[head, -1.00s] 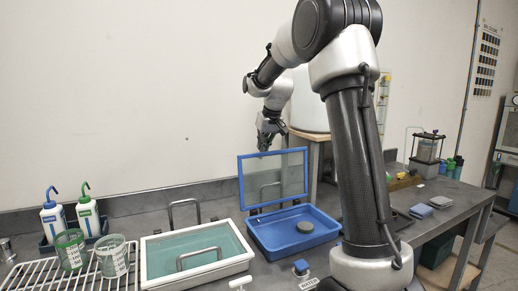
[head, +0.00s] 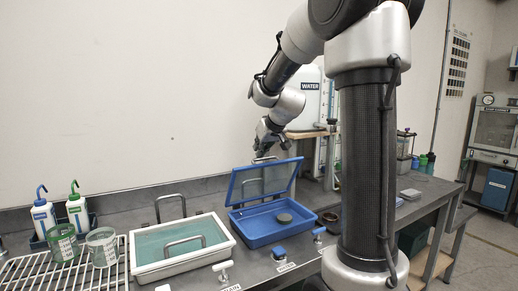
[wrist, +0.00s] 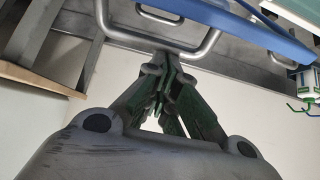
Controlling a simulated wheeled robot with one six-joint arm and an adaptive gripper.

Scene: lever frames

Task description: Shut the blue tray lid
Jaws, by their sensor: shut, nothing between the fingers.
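The blue tray (head: 250,229) sits on the bench with a grey disc (head: 284,218) inside. Its lid (head: 248,188), a blue frame with a clear pane, is partly raised and leans over the back of the tray. My gripper (head: 262,154) is behind the lid's top edge, near the lid's handle. In the wrist view my gripper (wrist: 168,68) is shut and empty, with its fingertips at the metal handle (wrist: 205,50) beside the blue frame edge. I cannot tell for sure whether they touch.
A white tray (head: 226,240) with a teal pane and metal handles stands left of the blue tray. Bottles (head: 77,213), beakers (head: 102,246) and a wire rack (head: 95,279) are further left. Small taps (head: 279,255) line the front. A wall stands close behind.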

